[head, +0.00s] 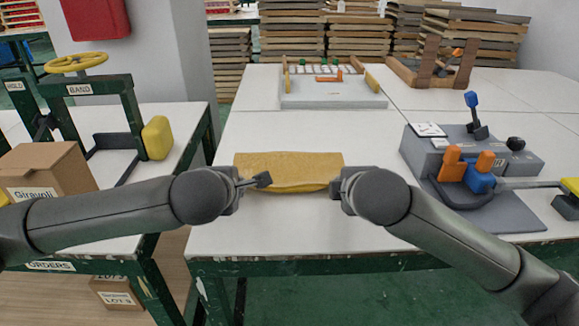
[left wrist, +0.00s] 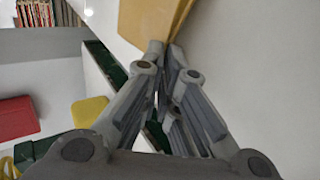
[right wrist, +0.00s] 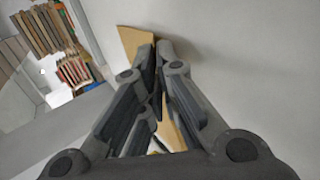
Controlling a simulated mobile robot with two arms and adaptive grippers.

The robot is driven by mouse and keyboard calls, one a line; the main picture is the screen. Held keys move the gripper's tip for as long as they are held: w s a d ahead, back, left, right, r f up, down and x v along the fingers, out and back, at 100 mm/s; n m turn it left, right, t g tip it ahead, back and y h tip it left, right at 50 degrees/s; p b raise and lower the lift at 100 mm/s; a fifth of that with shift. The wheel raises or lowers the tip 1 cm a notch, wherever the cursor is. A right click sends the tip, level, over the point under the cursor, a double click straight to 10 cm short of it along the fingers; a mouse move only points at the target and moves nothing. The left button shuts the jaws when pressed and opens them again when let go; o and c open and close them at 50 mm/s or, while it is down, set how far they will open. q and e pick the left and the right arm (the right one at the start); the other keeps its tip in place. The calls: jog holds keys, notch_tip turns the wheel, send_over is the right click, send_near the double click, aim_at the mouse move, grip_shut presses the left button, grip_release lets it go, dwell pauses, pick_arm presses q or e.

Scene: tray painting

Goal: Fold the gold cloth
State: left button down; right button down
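The gold cloth (head: 285,165) lies on the white table as a wide, short rectangle, its front edge bulging and curved between my grippers. My left gripper (head: 263,180) is at its front left part. In the left wrist view, the fingertips (left wrist: 165,48) close together on the cloth (left wrist: 150,18). My right gripper (head: 336,184) is at the front right corner. In the right wrist view, its fingertips (right wrist: 156,48) are nearly together at the edge of the cloth (right wrist: 132,40). The fingertips partly hide the gripped edges.
A grey fixture (head: 470,155) with orange and blue parts stands to the right. A grey tray (head: 330,98) lies at the back. A cardboard box (head: 48,170) and a yellow block (head: 156,138) stand on the left table. The table around the cloth is clear.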

pick_arm(q)
jog(key=c, duration=1.4)
grip_release()
pick_arm(e)
jog(key=c, duration=1.4)
grip_release()
